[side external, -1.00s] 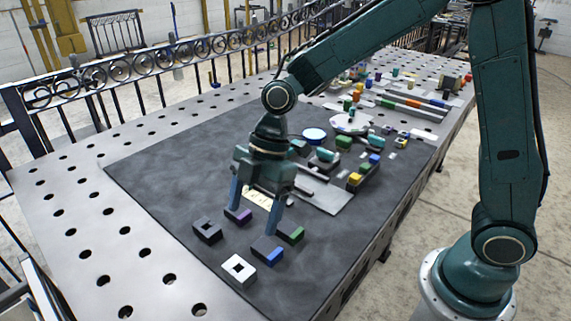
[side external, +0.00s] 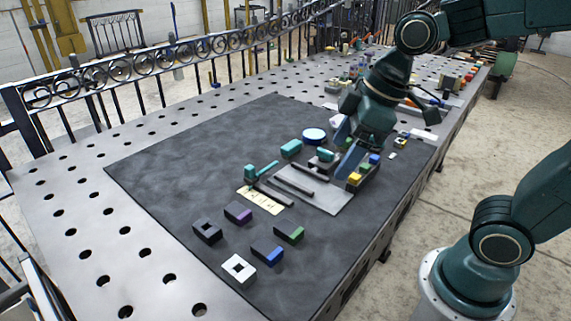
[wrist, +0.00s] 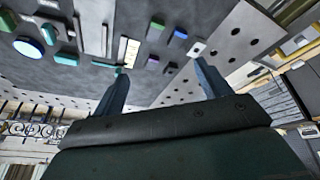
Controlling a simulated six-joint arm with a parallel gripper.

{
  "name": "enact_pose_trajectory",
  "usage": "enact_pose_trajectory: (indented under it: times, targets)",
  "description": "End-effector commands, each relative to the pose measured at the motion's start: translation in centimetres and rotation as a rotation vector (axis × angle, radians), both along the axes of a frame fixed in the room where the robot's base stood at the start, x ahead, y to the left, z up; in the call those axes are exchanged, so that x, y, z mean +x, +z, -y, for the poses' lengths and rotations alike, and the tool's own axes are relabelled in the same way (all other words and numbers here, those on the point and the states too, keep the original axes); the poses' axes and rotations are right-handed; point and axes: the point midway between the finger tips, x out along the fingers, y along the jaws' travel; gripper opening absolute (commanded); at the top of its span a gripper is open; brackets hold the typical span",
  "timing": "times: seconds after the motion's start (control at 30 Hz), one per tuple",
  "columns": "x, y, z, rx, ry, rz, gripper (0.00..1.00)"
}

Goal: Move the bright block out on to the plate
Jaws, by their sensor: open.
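My gripper (side external: 345,150) is open, pointing down above the flat grey plate (side external: 322,197), near its back edge and the dark holder. I see nothing between its fingers; it also shows in the wrist view (wrist: 162,74). The dark holder right of the plate carries small blocks, among them a bright yellow block (side external: 354,179) and a blue block (side external: 374,158). I cannot tell which block or plate the task means. My gripper partly hides the holder's surroundings.
Dark blocks with purple (side external: 238,213), green (side external: 290,233) and blue (side external: 267,252) ends lie in front, with a white holed block (side external: 239,270). A teal block (side external: 291,149) lies behind. The mat's left side is clear.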

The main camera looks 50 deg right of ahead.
Motion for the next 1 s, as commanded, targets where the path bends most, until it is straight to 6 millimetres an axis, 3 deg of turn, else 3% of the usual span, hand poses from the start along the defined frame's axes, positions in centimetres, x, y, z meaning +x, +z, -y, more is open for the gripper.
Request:
enact_pose_trajectory:
  times: [0.3,0.5,1.0]
  targets:
    - [-5.6,1.3,3.8,0.058,-0.39,0.067,0.76]
    - [-7.8,1.3,5.1,0.094,-0.548,0.093,0.76]
    - [-8.3,1.2,5.4,0.106,-0.594,0.099,0.76]
